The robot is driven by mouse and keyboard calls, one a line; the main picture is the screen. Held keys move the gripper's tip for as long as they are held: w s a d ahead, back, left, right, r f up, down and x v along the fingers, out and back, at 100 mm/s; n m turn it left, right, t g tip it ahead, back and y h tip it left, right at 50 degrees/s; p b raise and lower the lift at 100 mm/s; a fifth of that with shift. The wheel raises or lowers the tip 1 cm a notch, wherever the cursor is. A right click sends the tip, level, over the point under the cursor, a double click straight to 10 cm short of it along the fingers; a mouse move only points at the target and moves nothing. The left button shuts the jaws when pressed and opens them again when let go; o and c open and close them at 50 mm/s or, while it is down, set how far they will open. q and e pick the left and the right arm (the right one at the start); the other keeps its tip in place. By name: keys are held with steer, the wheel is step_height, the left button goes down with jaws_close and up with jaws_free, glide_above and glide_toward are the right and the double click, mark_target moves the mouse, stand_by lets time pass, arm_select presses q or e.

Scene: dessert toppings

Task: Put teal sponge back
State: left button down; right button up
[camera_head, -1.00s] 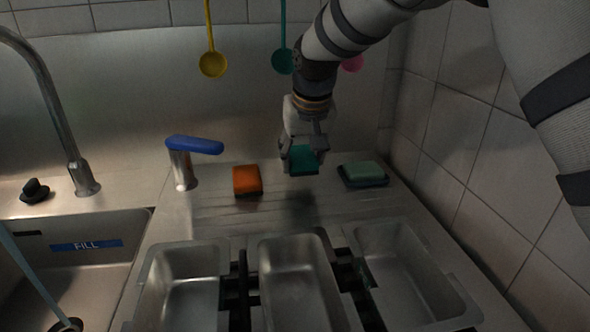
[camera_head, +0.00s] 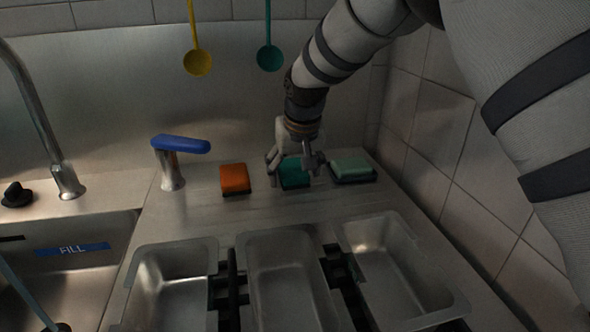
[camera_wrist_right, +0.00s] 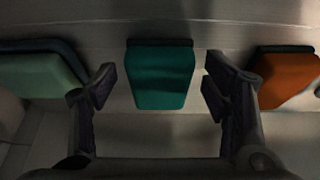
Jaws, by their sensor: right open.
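The teal sponge (camera_head: 294,174) lies on the metal counter behind the pans, between the orange sponge and the pale green sponge. In the right wrist view the teal sponge (camera_wrist_right: 160,78) sits between my two fingers, with a gap on each side. My right gripper (camera_head: 296,172) is open just above and around it, touching nothing that I can see. The same gripper shows in the right wrist view (camera_wrist_right: 160,88). My left gripper is not in view.
An orange sponge (camera_head: 235,179) is to the left and a pale green sponge (camera_head: 353,168) to the right. A blue-handled tap (camera_head: 180,144) stands left of them. Metal pans (camera_head: 283,242) fill the front. A sink (camera_head: 66,275) is at left; a tiled wall (camera_head: 433,140) is at right.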

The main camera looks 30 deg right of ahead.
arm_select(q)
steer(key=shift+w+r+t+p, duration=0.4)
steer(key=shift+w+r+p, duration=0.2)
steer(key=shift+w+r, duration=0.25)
arm_select(e)
steer(key=v, duration=1.2)
steer(key=shift+r, duration=0.1)
